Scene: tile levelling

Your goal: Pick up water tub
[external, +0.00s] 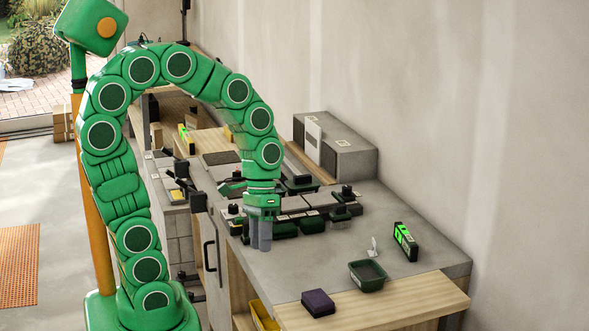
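The water tub looks to be the small dark green open-topped tub (367,277), upright on the grey worktop near its wooden front strip. Its inside looks dark, and I cannot tell whether it holds water. My gripper (261,246) points down at the left side of the worktop, to the left of the tub and well apart from it. Its two grey fingers look close side by side with nothing seen between them. From this angle I cannot tell how far apart they are.
A green-and-black level-like device (405,242) stands behind the tub, with a small pale piece (374,247) beside it. A dark purple block (318,302) lies on the wooden strip (390,300). Tiles with several dark clamps (312,226) lie just right of my gripper. A grey box (340,150) stands against the wall.

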